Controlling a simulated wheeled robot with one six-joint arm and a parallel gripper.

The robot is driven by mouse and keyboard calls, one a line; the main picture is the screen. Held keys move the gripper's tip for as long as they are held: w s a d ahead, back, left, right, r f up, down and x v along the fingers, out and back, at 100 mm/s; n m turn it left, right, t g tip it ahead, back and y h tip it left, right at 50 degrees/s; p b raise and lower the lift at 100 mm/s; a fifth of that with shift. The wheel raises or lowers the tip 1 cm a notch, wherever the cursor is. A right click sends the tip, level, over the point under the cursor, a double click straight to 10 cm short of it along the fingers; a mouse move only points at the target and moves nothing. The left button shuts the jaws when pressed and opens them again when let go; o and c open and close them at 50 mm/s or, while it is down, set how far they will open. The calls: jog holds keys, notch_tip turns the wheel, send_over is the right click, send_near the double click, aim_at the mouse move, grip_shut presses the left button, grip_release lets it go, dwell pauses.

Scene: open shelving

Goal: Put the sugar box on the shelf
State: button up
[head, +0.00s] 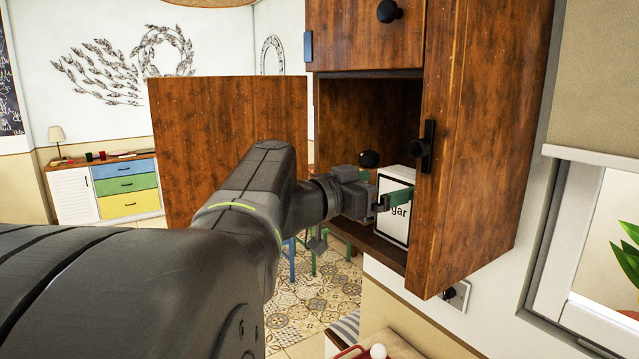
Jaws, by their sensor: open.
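The sugar box (396,223) is white with a dark outline and the letters "gar" showing. It stands upright inside the wooden cabinet (478,150), on its bottom shelf board (372,244). My gripper (385,190) reaches in from the left, at the box's near side. Its jaws are open. One green finger crosses in front of the box's face; the other is mostly hidden. I cannot tell whether the fingers touch the box. My gripper's body hides the box's left part.
The cabinet's left door (228,135) stands wide open behind my arm. The right-hand wooden panel (485,150) with a black handle borders the opening closely. A closed compartment with a black knob (389,11) is above. A tray with a red rim (352,351) lies below.

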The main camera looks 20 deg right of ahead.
jog(key=shift+b+v, duration=0.35)
jog(key=shift+v, duration=2.25)
